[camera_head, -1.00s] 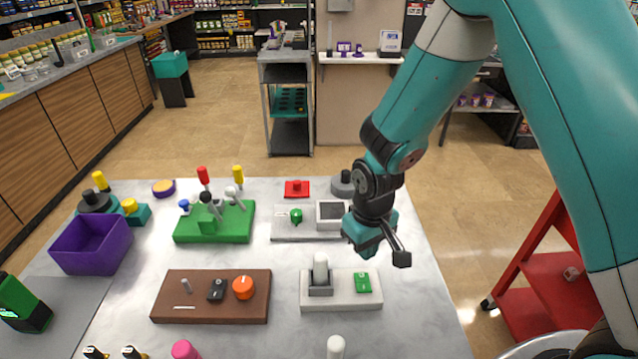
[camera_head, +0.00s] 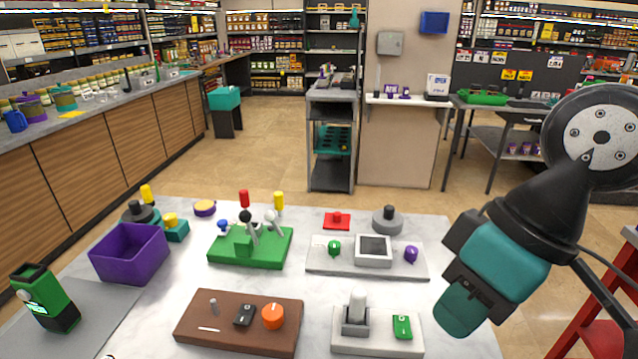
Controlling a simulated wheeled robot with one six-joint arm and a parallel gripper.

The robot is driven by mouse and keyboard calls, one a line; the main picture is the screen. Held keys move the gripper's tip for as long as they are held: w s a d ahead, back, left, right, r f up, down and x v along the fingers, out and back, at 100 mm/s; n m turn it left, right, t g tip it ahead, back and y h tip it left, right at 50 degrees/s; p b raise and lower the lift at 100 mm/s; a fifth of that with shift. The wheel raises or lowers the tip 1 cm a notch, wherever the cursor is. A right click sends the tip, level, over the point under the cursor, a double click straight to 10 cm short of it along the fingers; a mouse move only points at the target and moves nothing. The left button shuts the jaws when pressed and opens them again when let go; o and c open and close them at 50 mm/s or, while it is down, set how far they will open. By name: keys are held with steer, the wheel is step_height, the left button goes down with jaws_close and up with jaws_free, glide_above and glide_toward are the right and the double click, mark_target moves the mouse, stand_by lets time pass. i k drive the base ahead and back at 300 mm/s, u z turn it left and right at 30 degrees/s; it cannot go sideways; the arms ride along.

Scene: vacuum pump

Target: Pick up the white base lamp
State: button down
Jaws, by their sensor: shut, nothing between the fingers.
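A white base (camera_head: 345,343) lies at the front right of the table, with an upright pale cylinder (camera_head: 358,305) in a grey holder and a green switch (camera_head: 402,326) on it. A longer pale grey base (camera_head: 320,268) behind it carries a green knob, a square screen and a purple knob. I cannot tell for sure which part is the lamp. My gripper (camera_head: 457,312) hangs at the table's right edge, right of the white base and apart from it. It is shut and empty.
A brown base (camera_head: 190,335) with an orange knob stands left of the white base. A green base (camera_head: 225,252) with levers, a purple bin (camera_head: 130,255) and a red block (camera_head: 337,221) stand farther back. A red cart (camera_head: 590,335) is at the right. Bare tabletop separates these.

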mark_target(358, 294)
steer(key=k, duration=1)
steer(key=u, duration=1.35)
steer(key=i, duration=1.1)
steer(key=z, duration=1.2)
